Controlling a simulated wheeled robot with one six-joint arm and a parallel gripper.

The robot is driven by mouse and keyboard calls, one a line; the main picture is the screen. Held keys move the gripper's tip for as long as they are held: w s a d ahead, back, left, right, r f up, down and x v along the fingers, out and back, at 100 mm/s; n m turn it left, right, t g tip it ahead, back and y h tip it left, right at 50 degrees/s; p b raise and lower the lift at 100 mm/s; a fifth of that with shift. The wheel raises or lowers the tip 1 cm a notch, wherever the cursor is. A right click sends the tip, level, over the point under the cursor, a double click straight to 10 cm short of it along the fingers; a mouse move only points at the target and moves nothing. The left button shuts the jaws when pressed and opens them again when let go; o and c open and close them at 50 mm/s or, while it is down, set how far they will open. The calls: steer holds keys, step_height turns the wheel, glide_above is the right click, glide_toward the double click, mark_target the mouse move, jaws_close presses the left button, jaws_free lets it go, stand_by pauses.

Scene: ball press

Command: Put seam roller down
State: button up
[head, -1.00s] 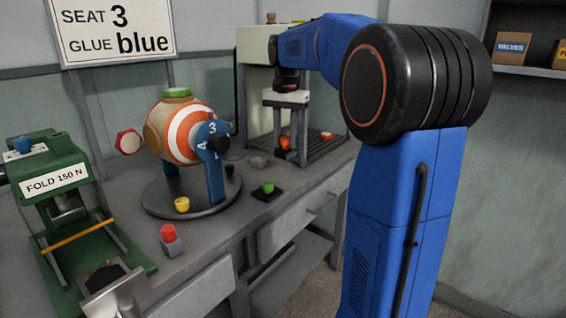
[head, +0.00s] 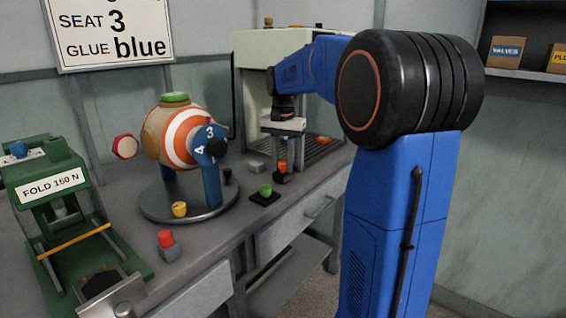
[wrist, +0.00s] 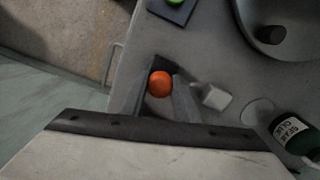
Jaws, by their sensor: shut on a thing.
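The seam roller appears to be the orange-topped piece (head: 282,165) with a dark lower part, in the head view in front of the press. My gripper (head: 284,150) points down from above and is shut on it. In the wrist view its round orange top (wrist: 160,84) shows between the two grey fingers of my gripper (wrist: 165,92). Its dark lower part is close to the bench top near the front edge; I cannot tell whether it touches. The roller's wheel cannot be made out.
A small grey block (head: 257,166) sits close beside my gripper. A green-topped piece on a dark pad (head: 264,199) is nearer the front. The cream press (head: 252,62) stands behind. A green glue bottle (wrist: 297,135) stands at the right of the wrist view.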

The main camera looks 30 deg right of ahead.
mark_target(283, 162)
steer(key=o, duration=0.9)
step_height(283, 162, up, 12)
steer(key=shift+r, duration=0.1)
steer(key=s+a+f+n+t, duration=0.1)
steer(key=s+a+f+n, duration=0.2)
steer(key=s, duration=0.7)
steer(key=s+a+f+n+t, duration=0.2)
steer(key=s+a+f+n, duration=0.2)
steer(key=s+a+f, duration=0.3)
steer(key=s+a+f+n+t, duration=0.1)
steer(key=s+a+f+n, duration=0.3)
steer(key=s+f, duration=0.8)
steer(key=shift+s+a+f+t, duration=0.2)
steer(key=shift+s+a, duration=0.1)
steer(key=shift+a, duration=0.15)
steer(key=shift+s+a+f+t, duration=0.2)
steer(key=shift+s+a, duration=0.1)
steer(key=shift+a, duration=0.15)
